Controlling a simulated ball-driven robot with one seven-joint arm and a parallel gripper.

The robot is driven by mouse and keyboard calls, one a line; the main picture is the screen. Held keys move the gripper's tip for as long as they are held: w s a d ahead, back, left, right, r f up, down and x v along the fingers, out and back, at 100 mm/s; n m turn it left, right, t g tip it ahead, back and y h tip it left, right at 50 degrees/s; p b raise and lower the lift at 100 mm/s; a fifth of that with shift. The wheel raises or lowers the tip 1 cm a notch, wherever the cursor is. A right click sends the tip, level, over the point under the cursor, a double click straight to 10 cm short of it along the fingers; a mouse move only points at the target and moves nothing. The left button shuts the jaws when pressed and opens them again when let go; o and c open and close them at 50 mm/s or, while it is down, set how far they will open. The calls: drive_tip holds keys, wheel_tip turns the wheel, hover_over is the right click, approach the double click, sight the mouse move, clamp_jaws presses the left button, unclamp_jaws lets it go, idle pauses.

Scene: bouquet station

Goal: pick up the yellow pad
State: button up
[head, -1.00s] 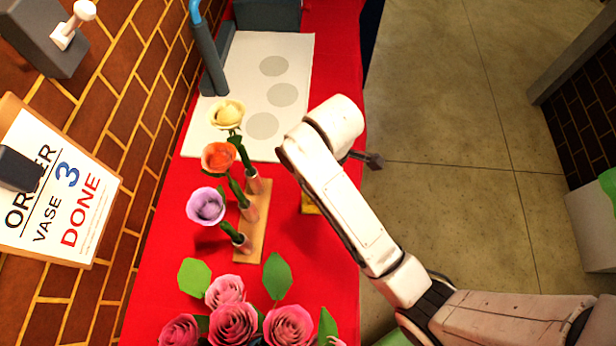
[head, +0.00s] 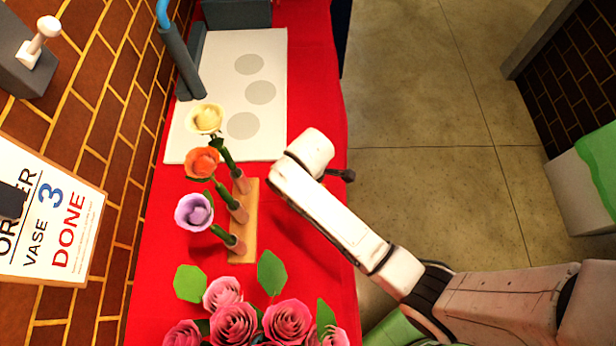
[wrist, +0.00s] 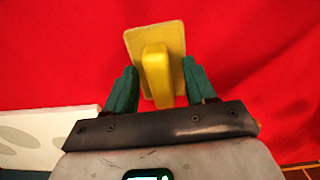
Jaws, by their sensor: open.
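The yellow pad (wrist: 172,38) shows in the wrist view as a flat yellow plate with a raised yellow grip bar, over the red cloth. My gripper (wrist: 160,67) is open, with one teal finger on each side of the bar. The bar stands between the fingers, with a gap visible on each side. In the head view my arm's end hangs over the red table's right part. It hides both the pad and the gripper's fingers there.
A wooden holder (head: 243,250) with yellow, orange and purple flowers stands left of my arm. Pink roses (head: 234,325) are at the near end. A white board (head: 215,75) with grey circles lies at the far end. The table's right edge is close to my arm.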

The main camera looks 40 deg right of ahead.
drive_tip(key=shift+c, duration=0.4)
clamp_jaws()
drive_tip(key=shift+r, duration=0.5)
drive_tip(key=s+d+r, duration=0.2)
drive_tip(key=s+r, duration=1)
drive_tip(key=s, duration=0.1)
drive_tip(key=shift+s+d, duration=0.2)
drive_tip(key=shift+s, duration=0.2)
